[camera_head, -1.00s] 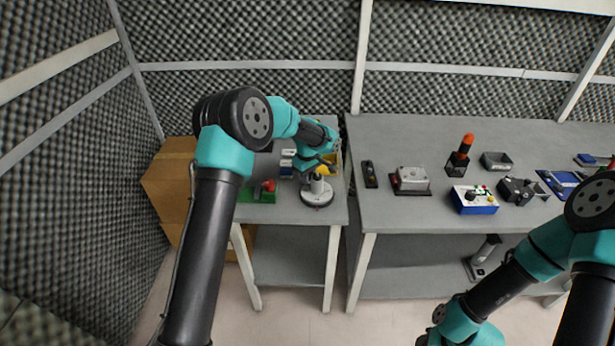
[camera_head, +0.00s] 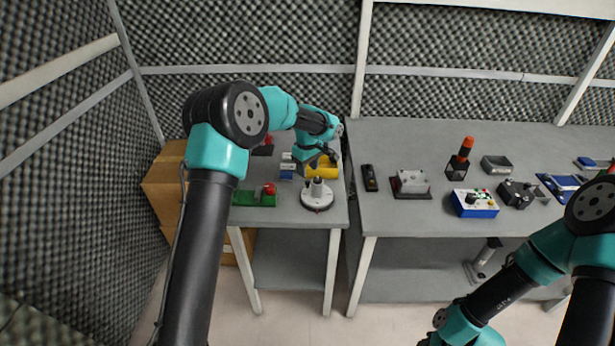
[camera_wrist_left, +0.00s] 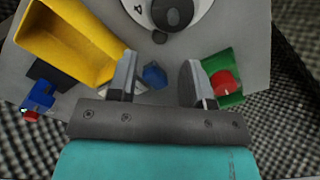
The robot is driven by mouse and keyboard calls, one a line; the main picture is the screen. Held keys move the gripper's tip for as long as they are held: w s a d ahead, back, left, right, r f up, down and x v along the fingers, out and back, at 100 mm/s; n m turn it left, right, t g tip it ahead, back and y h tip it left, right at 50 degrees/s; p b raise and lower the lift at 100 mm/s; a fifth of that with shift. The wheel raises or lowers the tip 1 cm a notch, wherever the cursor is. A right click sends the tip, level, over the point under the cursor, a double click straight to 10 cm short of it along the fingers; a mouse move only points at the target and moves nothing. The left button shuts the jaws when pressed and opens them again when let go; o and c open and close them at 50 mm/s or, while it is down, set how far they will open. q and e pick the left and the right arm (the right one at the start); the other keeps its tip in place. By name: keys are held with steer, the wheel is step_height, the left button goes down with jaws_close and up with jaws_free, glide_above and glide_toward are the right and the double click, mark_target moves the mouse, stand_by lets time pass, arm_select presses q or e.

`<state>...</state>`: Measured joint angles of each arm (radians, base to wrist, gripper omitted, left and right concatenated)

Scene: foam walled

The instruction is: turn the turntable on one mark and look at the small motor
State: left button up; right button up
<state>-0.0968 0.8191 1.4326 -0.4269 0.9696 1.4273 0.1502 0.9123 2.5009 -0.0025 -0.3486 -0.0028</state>
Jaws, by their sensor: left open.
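The turntable (camera_head: 317,203) is a white disc with a dark rim near the front right of the left table. A grey cylinder (camera_head: 318,184) stands upright at its middle; I cannot tell whether this is the small motor. In the left wrist view the turntable (camera_wrist_left: 195,14) is cut off by the top edge, with a "4" mark on it and a dark round knob in the middle. My left gripper (camera_wrist_left: 159,62) is open and empty, behind the turntable and apart from it. In the head view the left gripper (camera_head: 326,158) is partly hidden. My right gripper is out of view.
A yellow bin (camera_head: 325,171) stands behind the turntable. A green block with a red button (camera_head: 250,198) lies left of it. A small blue piece (camera_wrist_left: 154,76) shows between the finger lines. A grey box (camera_head: 412,182) and a blue control box (camera_head: 475,207) sit on the right table.

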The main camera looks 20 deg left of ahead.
arm_select(q)
step_height(320, 180, up, 12)
stand_by(0.4)
steer(key=shift+f, duration=0.1)
